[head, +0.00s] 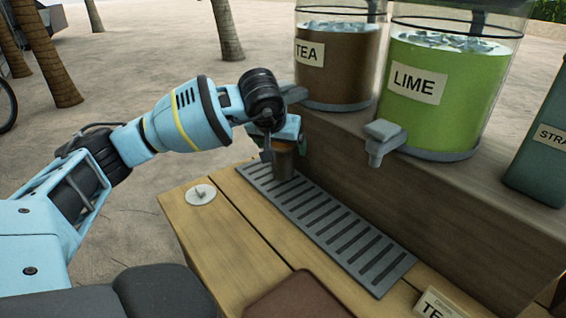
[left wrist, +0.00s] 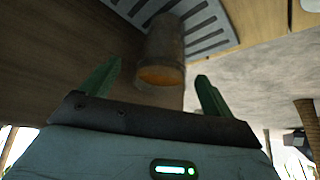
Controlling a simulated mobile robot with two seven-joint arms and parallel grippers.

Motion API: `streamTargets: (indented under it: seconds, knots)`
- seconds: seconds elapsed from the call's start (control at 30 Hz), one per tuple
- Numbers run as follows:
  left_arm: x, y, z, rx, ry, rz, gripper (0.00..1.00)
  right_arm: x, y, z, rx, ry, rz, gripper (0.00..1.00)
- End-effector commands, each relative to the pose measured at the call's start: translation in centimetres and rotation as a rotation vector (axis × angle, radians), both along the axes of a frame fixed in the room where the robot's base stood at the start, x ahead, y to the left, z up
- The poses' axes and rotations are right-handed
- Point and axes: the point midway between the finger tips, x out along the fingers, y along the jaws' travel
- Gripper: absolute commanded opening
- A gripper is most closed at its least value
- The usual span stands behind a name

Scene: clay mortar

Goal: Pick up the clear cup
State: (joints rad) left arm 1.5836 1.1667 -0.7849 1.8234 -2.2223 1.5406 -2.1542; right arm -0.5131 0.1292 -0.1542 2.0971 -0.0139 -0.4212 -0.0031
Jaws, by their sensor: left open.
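The clear cup (head: 284,164), with brown liquid in it, stands on the drip tray (head: 372,268) at its far end, below the tea dispenser. My left gripper (head: 283,144) is at the cup and hides its upper part in the head view. In the left wrist view, which is turned upside down, the cup (left wrist: 166,42) shows between the two green fingers of the open left gripper (left wrist: 160,71). The fingers look apart from the cup's sides; how deep it sits between them is hard to tell. My right gripper is not in view.
The tea dispenser (head: 338,68) and lime dispenser (head: 446,95) stand on a raised wooden block (head: 420,205) close beside the tray. The lime tap (head: 384,138) juts out over it. A white disc (head: 201,195) lies on the wooden counter (head: 205,235). A brown board (head: 298,300) is in front.

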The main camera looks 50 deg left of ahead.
Motion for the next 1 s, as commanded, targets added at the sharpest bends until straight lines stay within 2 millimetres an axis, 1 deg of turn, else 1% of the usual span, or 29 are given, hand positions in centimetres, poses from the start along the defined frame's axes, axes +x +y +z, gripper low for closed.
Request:
streamTargets:
  seconds: [0.2, 0.3, 0.43, 0.67, 1.0]
  knots:
    - [1.0, 1.1, -2.8, 0.000, 0.007, 0.001, 0.88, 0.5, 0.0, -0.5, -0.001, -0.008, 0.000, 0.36]
    - [1.6, 1.3, -3.8, -0.002, 0.005, 0.001, 0.88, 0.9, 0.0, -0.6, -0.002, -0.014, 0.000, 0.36]
    - [2.0, 1.6, -4.3, 0.000, 0.002, -0.001, 0.88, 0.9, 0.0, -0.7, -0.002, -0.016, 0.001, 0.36]
    - [2.0, 1.6, -4.3, 0.000, 0.002, -0.001, 0.88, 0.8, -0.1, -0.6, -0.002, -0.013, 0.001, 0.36]
    - [2.0, 1.6, -4.3, 0.000, 0.002, -0.001, 0.43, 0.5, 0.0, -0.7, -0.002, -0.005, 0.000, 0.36]
